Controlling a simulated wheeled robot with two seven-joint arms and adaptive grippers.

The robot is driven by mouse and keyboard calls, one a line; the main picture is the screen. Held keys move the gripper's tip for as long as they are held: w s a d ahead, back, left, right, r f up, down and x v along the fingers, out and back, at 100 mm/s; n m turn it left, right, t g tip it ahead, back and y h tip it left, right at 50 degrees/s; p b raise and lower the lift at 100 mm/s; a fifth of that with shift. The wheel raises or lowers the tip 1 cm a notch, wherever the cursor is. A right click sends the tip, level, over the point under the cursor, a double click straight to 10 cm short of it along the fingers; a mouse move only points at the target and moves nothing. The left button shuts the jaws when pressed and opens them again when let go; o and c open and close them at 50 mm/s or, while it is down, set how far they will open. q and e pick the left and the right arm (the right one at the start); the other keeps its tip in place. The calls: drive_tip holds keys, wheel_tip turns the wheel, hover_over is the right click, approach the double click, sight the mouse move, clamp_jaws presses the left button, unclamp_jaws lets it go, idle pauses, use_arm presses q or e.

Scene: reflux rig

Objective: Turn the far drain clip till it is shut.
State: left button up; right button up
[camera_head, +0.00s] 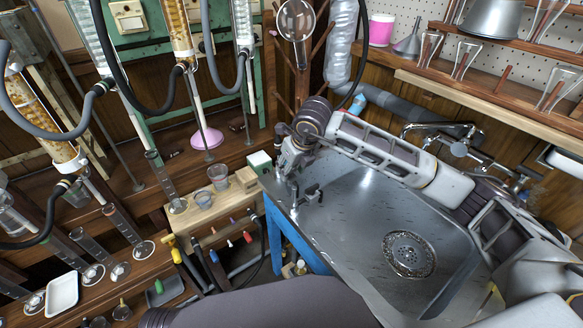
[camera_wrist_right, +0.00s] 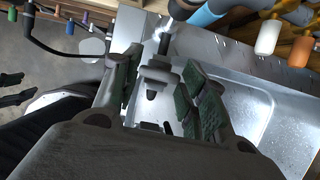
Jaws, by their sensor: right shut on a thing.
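My right gripper (camera_head: 294,186) reaches in from the right and points down at the left end of the steel sink. In the right wrist view its green-padded fingers (camera_wrist_right: 162,92) stand on either side of a small grey clip (camera_wrist_right: 157,72), and are shut on it. Which drain clip this is cannot be told from the view. In the head view the fingers and a small dark metal piece crowd together, and the clip is hard to make out. Dark green finger pads of my left gripper (camera_wrist_right: 14,90) show apart at the left edge of the wrist view, partly cut off.
The sink (camera_head: 350,215) with its round strainer (camera_head: 408,254) is empty. A tap (camera_head: 455,140) stands behind it. Glass columns and grey hoses fill the left. A rack of coloured handles (camera_head: 220,238) and small beakers (camera_head: 218,176) stand left of the sink.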

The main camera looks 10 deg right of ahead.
use_arm(q)
drive_tip(key=shift+w+r, duration=0.15)
drive_tip(key=shift+w, duration=0.05)
idle(0.4)
use_arm(e)
drive_tip(key=o, duration=0.7)
use_arm(q)
drive_tip(key=shift+w, duration=0.15)
use_arm(e)
drive_tip(key=shift+o, duration=0.2)
drive_tip(key=shift+r, duration=0.1)
use_arm(q)
drive_tip(key=shift+s, duration=0.25)
use_arm(e)
drive_tip(key=v, duration=1.1)
drive_tip(key=shift+s+r, duration=0.2)
drive_tip(key=shift+r, duration=0.15)
drive_tip(key=shift+r, duration=0.1)
